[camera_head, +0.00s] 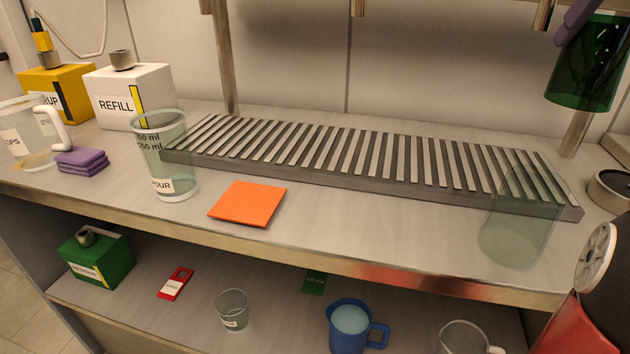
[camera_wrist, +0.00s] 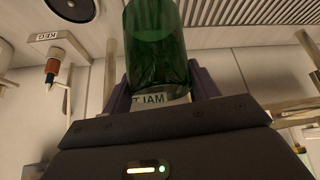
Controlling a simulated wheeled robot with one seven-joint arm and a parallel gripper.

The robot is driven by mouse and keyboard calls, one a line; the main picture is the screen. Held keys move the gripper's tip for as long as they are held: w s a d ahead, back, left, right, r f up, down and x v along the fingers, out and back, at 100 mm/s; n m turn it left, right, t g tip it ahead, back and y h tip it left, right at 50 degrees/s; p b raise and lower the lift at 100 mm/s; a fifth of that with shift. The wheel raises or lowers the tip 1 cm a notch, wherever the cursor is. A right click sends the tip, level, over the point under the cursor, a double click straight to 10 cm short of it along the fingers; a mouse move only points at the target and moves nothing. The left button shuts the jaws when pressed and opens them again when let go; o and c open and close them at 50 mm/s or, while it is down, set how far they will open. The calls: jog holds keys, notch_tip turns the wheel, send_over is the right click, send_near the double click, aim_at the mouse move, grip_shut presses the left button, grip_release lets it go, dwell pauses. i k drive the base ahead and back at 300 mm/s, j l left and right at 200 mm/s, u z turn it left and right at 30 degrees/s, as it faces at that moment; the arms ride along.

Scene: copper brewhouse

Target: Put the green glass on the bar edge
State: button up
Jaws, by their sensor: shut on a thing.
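The dark green glass (camera_head: 590,65) is in the air at the upper right of the head view, above the bar's right part. My gripper's purple finger (camera_head: 578,20) shows at its upper left. In the wrist view, the green glass (camera_wrist: 155,45) sits between both purple fingers of my gripper (camera_wrist: 160,88), which is shut on it. A pale label with dark letters shows low on the glass. The bar's front edge (camera_head: 290,249) runs across the head view, well below and in front of the glass.
A slatted drip rack (camera_head: 360,160) fills the back of the bar. A pale clear glass (camera_head: 515,230) stands near the right front edge. A measuring cup (camera_head: 165,150) and orange mat (camera_head: 247,203) stand left. Bare counter (camera_head: 380,225) lies between mat and clear glass.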

aim_at(396, 230)
jog(key=k+j+u, duration=0.1)
jog(key=j+u, duration=0.45)
jog(key=k+j, duration=0.5)
jog(key=j, duration=0.15)
